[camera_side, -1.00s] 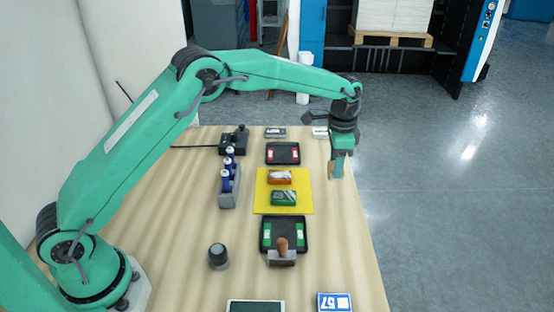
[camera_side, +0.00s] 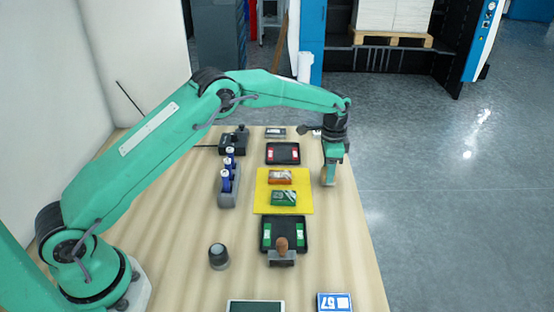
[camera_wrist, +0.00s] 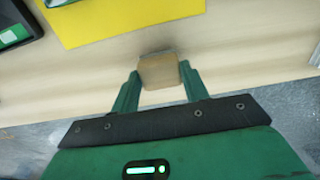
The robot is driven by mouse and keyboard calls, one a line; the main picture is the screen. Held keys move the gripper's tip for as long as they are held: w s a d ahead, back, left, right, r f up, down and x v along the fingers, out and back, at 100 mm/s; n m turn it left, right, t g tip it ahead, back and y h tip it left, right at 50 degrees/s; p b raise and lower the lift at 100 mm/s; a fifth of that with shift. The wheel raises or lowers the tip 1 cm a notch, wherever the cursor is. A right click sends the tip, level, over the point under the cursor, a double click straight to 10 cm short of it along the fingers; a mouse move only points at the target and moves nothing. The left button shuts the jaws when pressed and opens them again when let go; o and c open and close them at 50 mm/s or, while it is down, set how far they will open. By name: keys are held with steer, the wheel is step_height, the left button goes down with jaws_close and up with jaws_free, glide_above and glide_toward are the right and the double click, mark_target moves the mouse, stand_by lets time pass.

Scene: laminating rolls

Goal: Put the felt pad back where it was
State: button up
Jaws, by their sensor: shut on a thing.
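My gripper (camera_side: 329,172) is over the right part of the table, to the right of the yellow mat (camera_side: 262,203). It is shut on a small tan block, which looks like the felt pad (camera_side: 328,179). In the wrist view the pad (camera_wrist: 158,73) sits between the two green fingers (camera_wrist: 160,78), with wood-coloured table around it and the mat's edge (camera_wrist: 120,22) beyond. The pad is low, near the table surface; I cannot tell whether it touches. The mat holds an orange-brown block (camera_side: 280,177) and a green block (camera_side: 284,198).
A black tray with red pieces (camera_side: 282,154) lies behind the mat; one with green pieces (camera_side: 285,222) lies in front, beside a wooden-handled tool (camera_side: 282,246). A rack of blue bottles (camera_side: 228,190) stands left. The table's right edge is close to my gripper.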

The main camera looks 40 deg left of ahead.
steer(key=shift+f, duration=0.4)
steer(key=shift+f, duration=0.15)
steer(key=o, duration=0.9)
step_height(320, 180, up, 12)
steer(key=shift+r, duration=0.15)
stand_by(0.6)
